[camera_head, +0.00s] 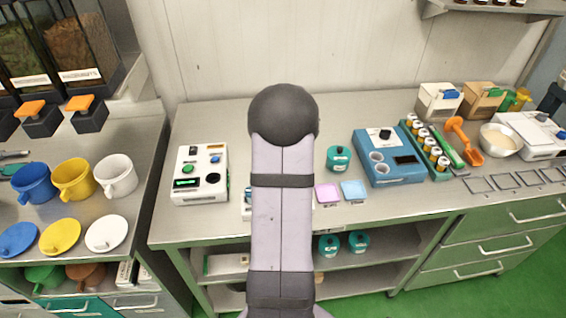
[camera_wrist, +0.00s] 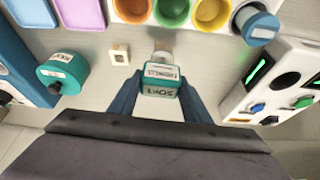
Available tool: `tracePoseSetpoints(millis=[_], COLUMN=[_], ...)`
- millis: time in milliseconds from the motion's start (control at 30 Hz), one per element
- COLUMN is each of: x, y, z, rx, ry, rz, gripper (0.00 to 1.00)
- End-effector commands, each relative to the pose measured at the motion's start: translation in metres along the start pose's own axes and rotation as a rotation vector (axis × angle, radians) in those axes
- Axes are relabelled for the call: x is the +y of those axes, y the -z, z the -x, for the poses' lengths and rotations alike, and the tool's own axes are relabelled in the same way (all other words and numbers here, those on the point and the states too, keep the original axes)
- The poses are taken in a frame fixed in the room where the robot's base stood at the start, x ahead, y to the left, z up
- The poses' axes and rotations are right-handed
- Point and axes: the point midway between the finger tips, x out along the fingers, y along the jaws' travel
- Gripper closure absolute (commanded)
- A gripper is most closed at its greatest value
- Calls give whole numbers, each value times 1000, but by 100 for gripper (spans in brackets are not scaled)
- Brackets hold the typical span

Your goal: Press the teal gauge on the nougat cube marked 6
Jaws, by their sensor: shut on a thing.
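My gripper (camera_wrist: 159,92) is shut on the teal gauge (camera_wrist: 160,79), seen in the wrist view between its two dark blue fingers. The gauge has white labels; one seems to read "FIRMNESS". Its far end points to a pale tan and whitish shape (camera_wrist: 161,48); I cannot tell whether this is the gauge's tip or a cube under it, nor whether they touch. A small cream nougat cube (camera_wrist: 120,54) lies just left of the gauge, apart from it; its mark is not readable. In the head view, my arm hides the gripper, gauge and cubes.
A tray (camera_wrist: 205,28) with several coloured cups stands beyond the gauge. A white device with buttons (camera_wrist: 275,75) is at right, also in the head view (camera_head: 200,176). A teal round container (camera_wrist: 63,73), pink pad (camera_wrist: 80,13) and blue device (camera_head: 388,160) are nearby.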

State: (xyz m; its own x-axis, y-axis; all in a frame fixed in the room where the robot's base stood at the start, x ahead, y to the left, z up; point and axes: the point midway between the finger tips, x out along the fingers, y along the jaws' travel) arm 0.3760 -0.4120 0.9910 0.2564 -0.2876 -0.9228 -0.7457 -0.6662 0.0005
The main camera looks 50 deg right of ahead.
Motion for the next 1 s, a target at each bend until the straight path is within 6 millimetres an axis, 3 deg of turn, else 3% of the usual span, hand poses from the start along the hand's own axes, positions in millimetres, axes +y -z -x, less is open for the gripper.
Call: tracePoseSetpoints(millis=[1000], x=[0], y=[23], z=[56], rx=[-1], ry=[0], rz=[0], gripper=[72])
